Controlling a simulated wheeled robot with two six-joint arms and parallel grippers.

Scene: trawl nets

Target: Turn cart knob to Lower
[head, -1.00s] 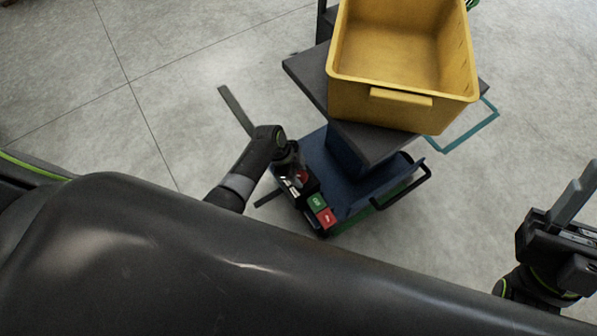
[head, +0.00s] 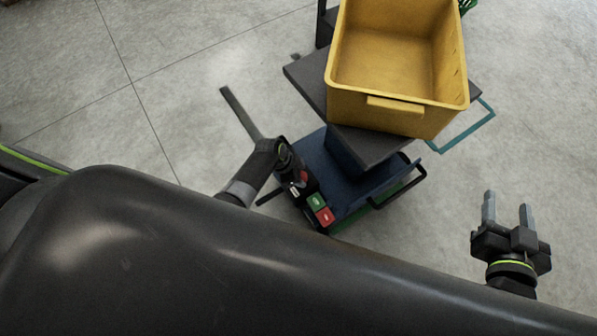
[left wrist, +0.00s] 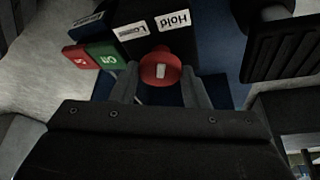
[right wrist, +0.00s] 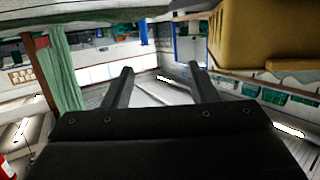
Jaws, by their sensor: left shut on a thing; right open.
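The cart knob (left wrist: 160,68) is red with a white mark. It sits on a black control box (left wrist: 150,22) with white labels reading "Hold" and, less clearly, "Lower". My left gripper (left wrist: 160,86) is shut on the knob, one finger on each side. In the head view the knob (head: 303,177) shows as a small red spot beside my left gripper (head: 296,170), which partly hides the box. My right gripper (head: 507,207) is open and empty, over the floor right of the cart.
The cart (head: 332,178) has green (head: 316,201) and red (head: 325,215) buttons near the knob. A dark platform (head: 306,82) carries a yellow bin (head: 396,120). A teal bar (head: 468,128) juts out right. Bare floor lies between the cart and my right gripper.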

